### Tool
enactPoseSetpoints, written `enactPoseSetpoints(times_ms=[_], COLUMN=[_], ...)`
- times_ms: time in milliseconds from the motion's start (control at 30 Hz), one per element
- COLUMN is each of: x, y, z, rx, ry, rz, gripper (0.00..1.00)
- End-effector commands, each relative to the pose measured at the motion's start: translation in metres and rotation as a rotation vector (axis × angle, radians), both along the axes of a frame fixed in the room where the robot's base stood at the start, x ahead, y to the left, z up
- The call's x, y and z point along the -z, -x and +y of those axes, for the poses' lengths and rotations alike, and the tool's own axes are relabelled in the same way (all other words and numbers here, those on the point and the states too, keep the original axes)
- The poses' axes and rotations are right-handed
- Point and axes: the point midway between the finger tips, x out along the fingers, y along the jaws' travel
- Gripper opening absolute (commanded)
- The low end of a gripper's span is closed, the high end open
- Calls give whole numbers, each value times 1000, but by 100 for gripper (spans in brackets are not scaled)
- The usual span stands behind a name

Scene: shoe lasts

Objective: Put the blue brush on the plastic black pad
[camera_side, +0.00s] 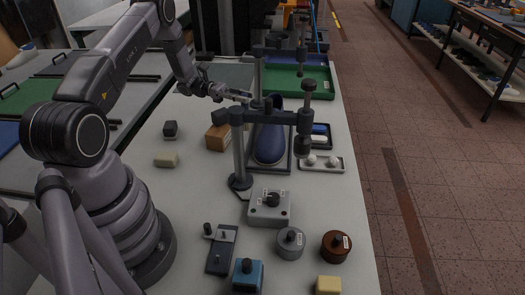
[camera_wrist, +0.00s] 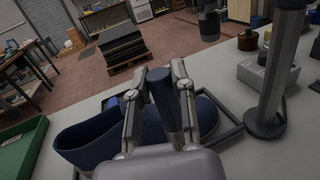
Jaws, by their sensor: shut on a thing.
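My gripper (camera_side: 240,95) is above the table at the far side of the dark blue shoe last. In the wrist view its two fingers (camera_wrist: 156,84) are closed around a dark blue upright piece, the blue brush (camera_wrist: 163,98). Its bristles cannot be made out. The brush is held in the air in front of the shoe last (camera_wrist: 85,143). In the side view the brush is too small to make out clearly. A small black pad-like tray (camera_side: 321,142) lies right of the shoe last, with a blue and a white piece on it; I cannot tell if it is the named pad.
A dark post with a clamp arm (camera_side: 240,150) stands beside the shoe last (camera_side: 269,143), and another stands behind. A green tray (camera_side: 312,82) is at the back. A brown box (camera_side: 217,137), a grey switch box (camera_side: 268,208) and round pots (camera_side: 290,242) stand nearby.

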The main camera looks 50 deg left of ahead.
Motion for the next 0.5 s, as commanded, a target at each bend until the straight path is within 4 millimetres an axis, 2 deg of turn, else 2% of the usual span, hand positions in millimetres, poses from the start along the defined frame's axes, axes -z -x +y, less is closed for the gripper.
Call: enactPoseSetpoints(times_ms=[33,100,200,367,500], x=[3,5,4,-4,-17], y=[20,51,97,167,222], z=[-20,-42,-62,-71,-59], rx=[126,304,553,950,1301], ry=[3,3,3,2,1], rz=[1,0,-1,-2,-4], gripper=[0,0,0,0,0])
